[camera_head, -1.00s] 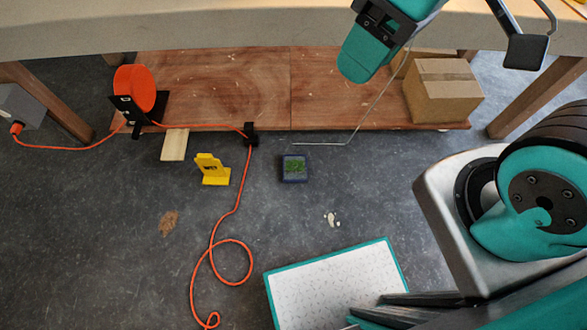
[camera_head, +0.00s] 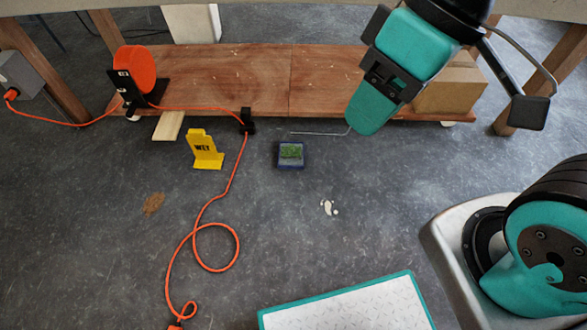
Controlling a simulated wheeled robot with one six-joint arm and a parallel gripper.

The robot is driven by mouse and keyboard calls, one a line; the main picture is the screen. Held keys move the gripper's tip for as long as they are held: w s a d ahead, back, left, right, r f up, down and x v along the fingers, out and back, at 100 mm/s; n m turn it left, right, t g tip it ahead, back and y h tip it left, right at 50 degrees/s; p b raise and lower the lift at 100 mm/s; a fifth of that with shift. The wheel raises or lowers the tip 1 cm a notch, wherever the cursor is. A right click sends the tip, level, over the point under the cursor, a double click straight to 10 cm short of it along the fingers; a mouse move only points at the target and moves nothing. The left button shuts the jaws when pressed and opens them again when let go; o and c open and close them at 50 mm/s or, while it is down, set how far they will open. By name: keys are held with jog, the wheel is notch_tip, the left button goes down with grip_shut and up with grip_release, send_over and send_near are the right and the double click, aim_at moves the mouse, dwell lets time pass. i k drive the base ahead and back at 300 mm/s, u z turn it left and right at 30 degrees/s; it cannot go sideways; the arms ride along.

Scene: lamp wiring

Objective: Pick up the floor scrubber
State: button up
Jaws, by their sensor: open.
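The small dark blue block with a green top, which I take for the floor scrubber (camera_head: 290,155), lies flat on the dark grey floor near the middle, just in front of the wooden platform. My gripper (camera_head: 369,108) hangs at the upper right of it, teal with black parts. It is apart from the scrubber and holds nothing that I can see. Its fingers show nearly side-on, so the gap between them is hidden.
Behind are the wooden platform (camera_head: 240,75), an orange reel (camera_head: 136,70) and a cardboard box (camera_head: 450,85). A thin rod (camera_head: 318,133) runs behind the scrubber.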

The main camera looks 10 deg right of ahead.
aim_at(291, 152)
jog(key=z, duration=0.45)
jog(key=k, duration=0.6)
jog(key=z, duration=0.55)
jog(key=i, duration=0.6)
jog(key=u, duration=0.9)
jog(key=i, duration=0.85)
jog(key=u, duration=0.95)
jog(key=i, duration=0.2)
jog(key=u, duration=0.3)
